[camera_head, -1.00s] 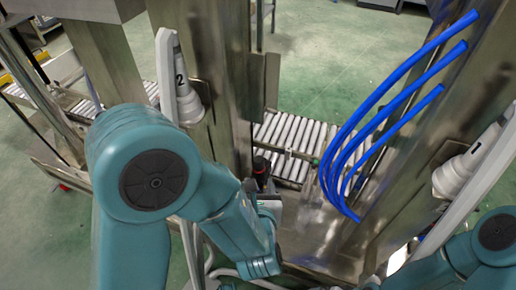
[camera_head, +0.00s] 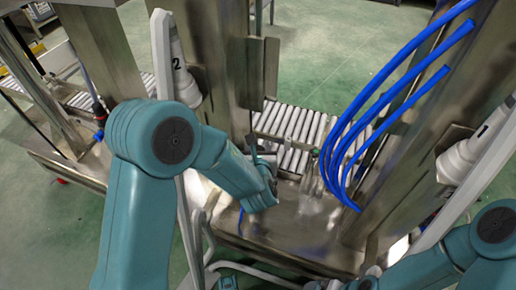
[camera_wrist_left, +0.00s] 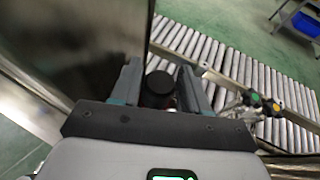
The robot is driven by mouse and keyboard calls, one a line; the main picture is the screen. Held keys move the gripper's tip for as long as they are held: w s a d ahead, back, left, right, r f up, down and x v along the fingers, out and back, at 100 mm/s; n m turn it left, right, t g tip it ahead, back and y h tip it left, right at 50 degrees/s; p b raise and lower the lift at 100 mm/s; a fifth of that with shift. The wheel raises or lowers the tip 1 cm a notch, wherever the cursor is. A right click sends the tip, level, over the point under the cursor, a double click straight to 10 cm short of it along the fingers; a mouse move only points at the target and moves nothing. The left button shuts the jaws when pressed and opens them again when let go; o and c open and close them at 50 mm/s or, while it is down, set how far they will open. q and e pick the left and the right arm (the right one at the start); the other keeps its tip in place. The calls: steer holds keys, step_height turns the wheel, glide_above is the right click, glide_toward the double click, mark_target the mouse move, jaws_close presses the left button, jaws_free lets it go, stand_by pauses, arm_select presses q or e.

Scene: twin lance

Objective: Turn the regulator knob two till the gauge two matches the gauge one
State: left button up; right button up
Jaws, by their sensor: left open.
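In the left wrist view, a round black knob (camera_wrist_left: 160,83) on a dark reddish body sits between the two fingers of my left gripper (camera_wrist_left: 160,70). The fingers are apart, one on each side of the knob; contact cannot be told. In the head view my left gripper (camera_head: 266,168) is mostly hidden by its own wrist, beside the steel post, and the knob is hidden there. I cannot make out either gauge or a reading.
A white lance marked 2 (camera_head: 180,68) stands at the left post and one marked 1 (camera_head: 467,155) at the right. Blue hoses (camera_head: 345,135) curve between. A roller conveyor (camera_head: 292,128) lies behind. The steel surface (camera_head: 290,225) below is mostly bare.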

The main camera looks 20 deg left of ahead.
arm_select(q)
steer(key=c, duration=0.7)
steer(key=shift+a+f+m+h+b, duration=0.15)
steer(key=shift+m+h+b, duration=0.4)
steer(key=shift+b, duration=0.55)
steer(key=shift+t+h, duration=0.25)
steer(key=shift+t, duration=0.05)
steer(key=shift+r+m, duration=0.2)
steer(key=shift+m, duration=0.05)
steer(key=o, duration=0.7)
steer(key=shift+s+d, duration=0.1)
steer(key=shift+d, duration=0.1)
